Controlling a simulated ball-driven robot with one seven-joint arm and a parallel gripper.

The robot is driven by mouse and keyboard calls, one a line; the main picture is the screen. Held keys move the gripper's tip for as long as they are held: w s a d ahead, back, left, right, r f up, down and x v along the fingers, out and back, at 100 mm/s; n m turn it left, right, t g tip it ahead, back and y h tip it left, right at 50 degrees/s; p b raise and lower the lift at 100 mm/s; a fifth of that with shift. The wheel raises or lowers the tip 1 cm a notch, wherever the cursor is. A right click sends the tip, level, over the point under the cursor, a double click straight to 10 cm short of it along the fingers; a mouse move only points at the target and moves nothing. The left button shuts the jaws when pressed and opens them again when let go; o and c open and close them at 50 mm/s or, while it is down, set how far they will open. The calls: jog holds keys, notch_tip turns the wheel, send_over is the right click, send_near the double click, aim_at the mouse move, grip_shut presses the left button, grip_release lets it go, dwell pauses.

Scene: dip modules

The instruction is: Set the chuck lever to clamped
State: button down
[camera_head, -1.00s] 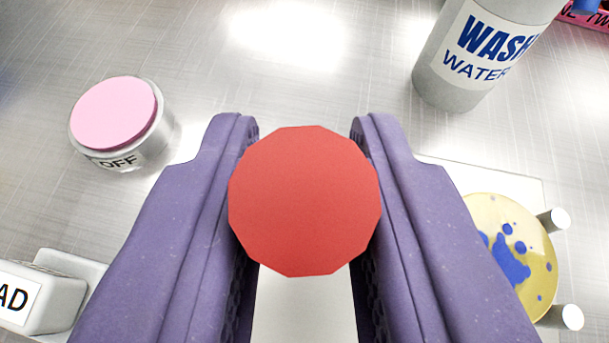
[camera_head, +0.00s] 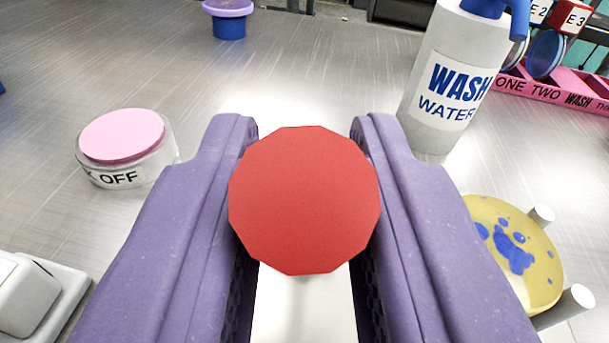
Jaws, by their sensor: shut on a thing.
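A red twelve-sided knob (camera_head: 304,200) sits between the two purple fingers of my gripper (camera_head: 304,185). The fingers are shut on its left and right sides. The knob faces the camera and hides what lies behind it; a lever arm or clamped mark cannot be made out. To the right of the fingers, a yellow disc with blue blotches (camera_head: 515,250) stands between white pegs (camera_head: 562,308). Whether the knob belongs to the chuck lever cannot be told from this view.
A pink-topped button marked OFF (camera_head: 122,137) stands at left. A white block (camera_head: 25,295) is at lower left. A WASH WATER bottle (camera_head: 455,80) stands at upper right, before a pink rack (camera_head: 555,92). A purple-and-blue piece (camera_head: 229,20) is at the back. The metal table between is clear.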

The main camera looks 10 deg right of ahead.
jog(key=shift+f, duration=0.15)
jog(key=c, duration=1)
grip_release()
jog(key=s+p, duration=0.1)
jog(key=s, duration=0.1)
jog(key=s+p, duration=0.1)
jog(key=s, duration=0.2)
jog(key=s+a+r+p, duration=0.1)
jog(key=s, duration=0.1)
jog(key=shift+s+a, duration=0.1)
jog(key=shift+s, duration=0.25)
